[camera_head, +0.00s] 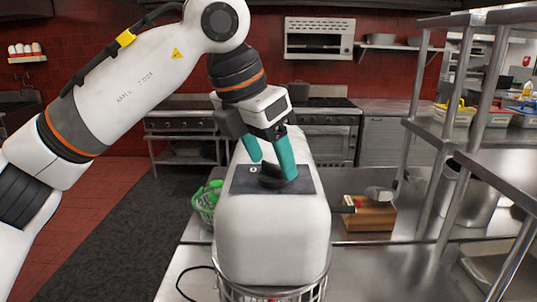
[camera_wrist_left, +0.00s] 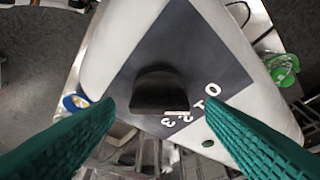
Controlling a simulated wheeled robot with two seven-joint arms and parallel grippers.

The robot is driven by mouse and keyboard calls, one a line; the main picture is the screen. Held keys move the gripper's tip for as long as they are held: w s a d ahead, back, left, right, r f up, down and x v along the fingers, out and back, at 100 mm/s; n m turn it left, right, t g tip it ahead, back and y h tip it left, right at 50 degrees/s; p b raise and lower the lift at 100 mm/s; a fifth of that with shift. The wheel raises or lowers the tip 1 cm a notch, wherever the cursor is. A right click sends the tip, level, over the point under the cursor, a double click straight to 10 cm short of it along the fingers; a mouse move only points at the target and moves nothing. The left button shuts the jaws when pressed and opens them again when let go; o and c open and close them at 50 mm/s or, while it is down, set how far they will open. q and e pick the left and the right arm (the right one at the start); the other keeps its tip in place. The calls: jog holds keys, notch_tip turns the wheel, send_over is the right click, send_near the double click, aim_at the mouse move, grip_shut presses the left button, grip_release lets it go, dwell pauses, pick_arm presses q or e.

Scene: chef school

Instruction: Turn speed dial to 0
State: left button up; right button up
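The mixer (camera_head: 272,238) is a large pale rounded machine with a dark control plate (camera_head: 242,184) on top. The black speed dial (camera_head: 272,178) stands on that plate. The dial (camera_wrist_left: 160,88) is large in the left wrist view, with white numbers 0, 1, 2 and 3 beside it. A short white mark on its edge lies near the 2 and 1; I cannot tell its exact setting. My left gripper (camera_head: 274,168) is over the dial with teal fingers spread, one on each side. In the wrist view the gripper (camera_wrist_left: 160,106) shows clear gaps beside the dial. My right gripper is out of view.
A green basket (camera_head: 205,198) stands left of the mixer. A wooden block (camera_head: 370,214) with a metal-and-dark item sits to its right. Metal shelving (camera_head: 440,130) rises at the right. The steel counter in front right is clear.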

pick_arm(q)
jog(key=shift+a+r, duration=0.1)
jog(key=shift+r, duration=0.15)
jog(key=b+v, duration=0.2)
jog(key=v, duration=0.9)
jog(key=shift+r+b, duration=0.25)
jog(key=shift+b, duration=0.05)
jog(key=shift+s, duration=0.1)
